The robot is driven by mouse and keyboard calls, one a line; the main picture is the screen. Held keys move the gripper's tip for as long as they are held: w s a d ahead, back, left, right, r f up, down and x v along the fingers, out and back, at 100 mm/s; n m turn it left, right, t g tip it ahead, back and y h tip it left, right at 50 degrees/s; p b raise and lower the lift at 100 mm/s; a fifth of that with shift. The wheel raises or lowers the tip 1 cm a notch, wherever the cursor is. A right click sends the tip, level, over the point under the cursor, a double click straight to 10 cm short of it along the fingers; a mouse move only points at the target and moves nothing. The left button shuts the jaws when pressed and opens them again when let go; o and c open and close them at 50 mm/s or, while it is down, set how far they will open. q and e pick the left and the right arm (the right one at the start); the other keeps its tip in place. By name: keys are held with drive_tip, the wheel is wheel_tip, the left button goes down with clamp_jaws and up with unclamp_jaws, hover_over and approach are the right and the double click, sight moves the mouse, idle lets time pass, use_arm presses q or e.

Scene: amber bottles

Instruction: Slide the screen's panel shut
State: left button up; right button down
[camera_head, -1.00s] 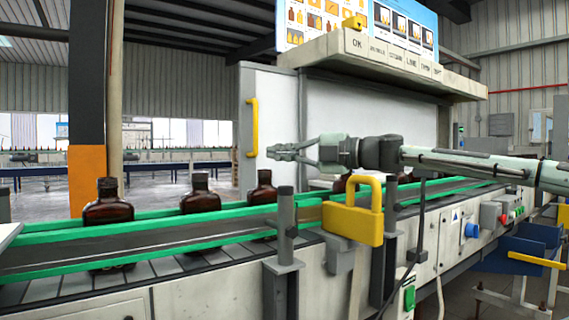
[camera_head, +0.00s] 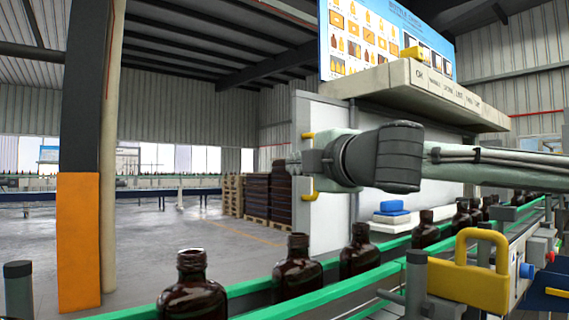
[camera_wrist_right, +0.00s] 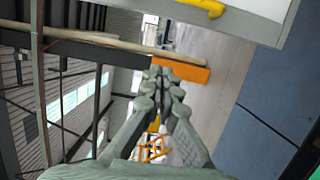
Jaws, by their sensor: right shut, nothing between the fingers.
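The screen's white panel (camera_head: 330,222) stands upright at the left end of the screen, beyond the conveyor. Its yellow handle (camera_head: 312,194) shows above and below my right gripper (camera_head: 288,165), which covers its middle. In the right wrist view the handle (camera_wrist_right: 204,6) is at the top edge, off to the side of the fingers. My right gripper (camera_wrist_right: 167,88) is shut with nothing between its fingers, apart from the handle in that view. To the right of the panel, the screen's opening is partly hidden by my arm. My left gripper is out of view.
Amber bottles (camera_head: 298,270) stand in a row on the conveyor with green rails (camera_head: 250,287). A large yellow padlock-shaped piece (camera_head: 470,285) stands at the conveyor's near side. A blue-topped white box (camera_head: 390,222) is beside the panel. Stacked crates (camera_head: 257,195) stand behind.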

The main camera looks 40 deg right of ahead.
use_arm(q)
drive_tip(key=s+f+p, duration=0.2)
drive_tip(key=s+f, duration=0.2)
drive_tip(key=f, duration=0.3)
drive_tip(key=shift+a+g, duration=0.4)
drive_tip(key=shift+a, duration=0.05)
use_arm(e)
drive_tip(key=w+d, duration=0.7)
drive_tip(key=w, duration=0.1)
drive_tip(key=shift+w+d, duration=0.2)
drive_tip(key=shift+d, duration=0.1)
